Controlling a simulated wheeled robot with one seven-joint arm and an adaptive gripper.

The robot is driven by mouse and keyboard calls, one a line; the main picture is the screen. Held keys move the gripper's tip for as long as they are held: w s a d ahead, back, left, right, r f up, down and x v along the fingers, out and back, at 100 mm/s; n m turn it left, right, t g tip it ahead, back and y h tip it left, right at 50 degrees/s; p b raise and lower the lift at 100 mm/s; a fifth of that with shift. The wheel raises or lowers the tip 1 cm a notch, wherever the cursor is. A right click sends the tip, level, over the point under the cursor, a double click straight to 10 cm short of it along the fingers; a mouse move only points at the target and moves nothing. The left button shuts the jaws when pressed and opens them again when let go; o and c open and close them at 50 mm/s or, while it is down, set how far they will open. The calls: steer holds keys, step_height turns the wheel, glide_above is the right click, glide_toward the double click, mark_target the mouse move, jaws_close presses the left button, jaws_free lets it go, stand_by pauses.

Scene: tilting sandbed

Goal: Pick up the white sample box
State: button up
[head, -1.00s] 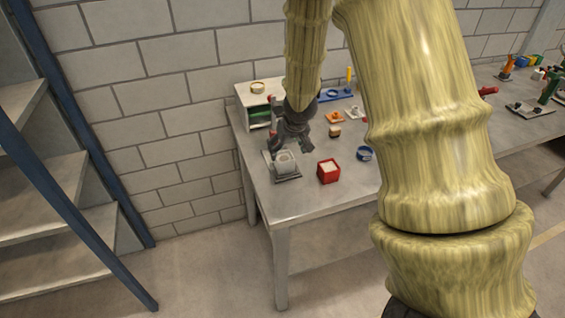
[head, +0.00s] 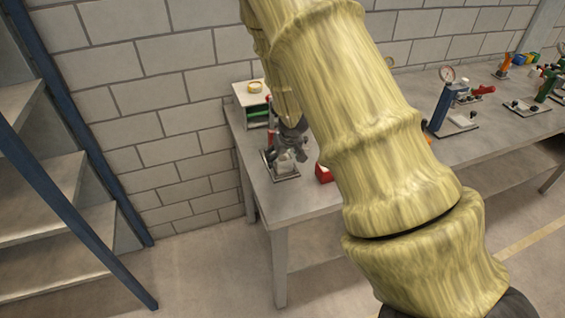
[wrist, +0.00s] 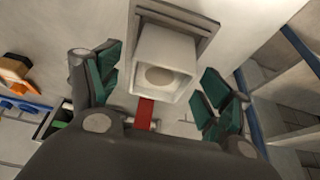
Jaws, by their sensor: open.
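The white sample box (wrist: 177,52) is in the middle of the wrist view, with a pale round patch on the face toward me. It sits on a grey plate (wrist: 204,22). In the head view the box (head: 285,167) is partly hidden by my gripper (head: 287,153), on its plate (head: 292,176) near the left end of the table. My gripper (wrist: 160,88) is open in the wrist view, with green-padded fingers on the left and right of the box. Gaps show on both sides; I see no contact.
A small white shelf (head: 246,98) with a yellow-rimmed round item (head: 254,87) stands behind. A blue gauge stand (head: 441,108) is farther right. The table (head: 290,207) is bare in front.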

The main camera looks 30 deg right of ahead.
steer(key=shift+x, duration=0.95)
steer(key=c, duration=1.4)
steer(key=shift+r, duration=0.1)
